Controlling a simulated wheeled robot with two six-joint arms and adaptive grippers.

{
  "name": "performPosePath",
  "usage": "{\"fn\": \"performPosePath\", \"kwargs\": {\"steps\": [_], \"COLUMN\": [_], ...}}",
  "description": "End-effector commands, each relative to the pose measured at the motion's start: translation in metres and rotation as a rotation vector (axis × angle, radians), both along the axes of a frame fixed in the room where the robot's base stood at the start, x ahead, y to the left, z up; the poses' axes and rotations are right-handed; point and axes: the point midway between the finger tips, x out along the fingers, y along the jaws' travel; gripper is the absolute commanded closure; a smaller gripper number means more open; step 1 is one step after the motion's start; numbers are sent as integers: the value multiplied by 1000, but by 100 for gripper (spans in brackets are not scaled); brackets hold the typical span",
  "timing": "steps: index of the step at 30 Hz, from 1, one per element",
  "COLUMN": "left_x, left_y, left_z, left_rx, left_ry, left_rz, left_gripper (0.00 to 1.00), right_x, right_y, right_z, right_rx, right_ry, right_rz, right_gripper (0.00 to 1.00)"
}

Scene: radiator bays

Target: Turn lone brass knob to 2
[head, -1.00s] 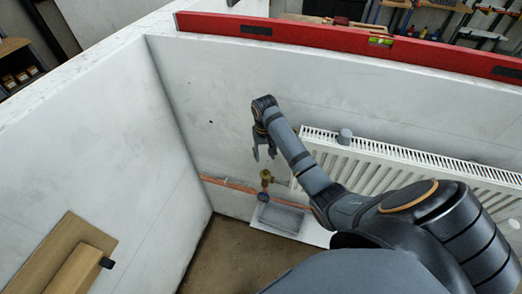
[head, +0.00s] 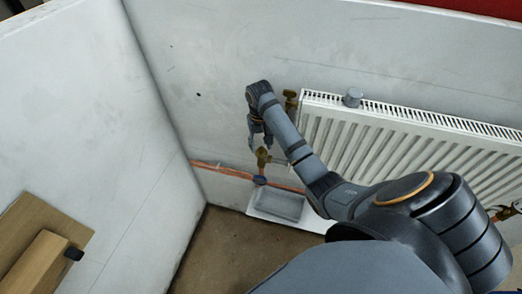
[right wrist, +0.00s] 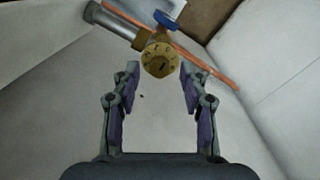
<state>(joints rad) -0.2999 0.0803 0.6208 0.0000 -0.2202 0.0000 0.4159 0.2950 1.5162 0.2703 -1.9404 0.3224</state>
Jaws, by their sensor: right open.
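The lone brass knob (right wrist: 158,60) shows a numbered face with a dark mark in the right wrist view. I cannot read which number it is set to. In the head view the brass knob (head: 262,157) sits on pipework low on the wall, left of the radiator, partly covered by my gripper. My right gripper (right wrist: 158,70) is open, with one finger on each side of the knob's lower edge and a gap on both sides. The right gripper (head: 259,140) is just above the knob in the head view. My left gripper is not in view.
A white radiator (head: 400,140) hangs to the right, with a grey cap (head: 353,97) on top. A blue handle (head: 260,180) is below the knob. An orange pipe (head: 222,170) runs along the wall. A grey tray (head: 280,206) lies beneath. Boards (head: 38,245) lean at left.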

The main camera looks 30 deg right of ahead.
Motion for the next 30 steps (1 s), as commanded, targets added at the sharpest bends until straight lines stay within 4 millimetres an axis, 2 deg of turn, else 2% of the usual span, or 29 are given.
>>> {"fn": "performPosePath", "kwargs": {"steps": [1,2,10,20,30], "left_x": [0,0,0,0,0], "left_y": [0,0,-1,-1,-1], "left_z": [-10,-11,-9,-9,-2], "left_rx": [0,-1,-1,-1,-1], "left_ry": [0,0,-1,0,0], "left_rz": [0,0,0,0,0], "left_gripper": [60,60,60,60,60], "right_x": [0,0,0,0,0], "right_y": [0,0,0,0,0], "right_z": [-8,-9,-6,-6,-4], "right_rx": [0,0,0,-1,0], "right_ry": [-1,-1,0,0,0], "right_rz": [0,0,0,0,29], "right_gripper": [56,56,56,100,100]}}
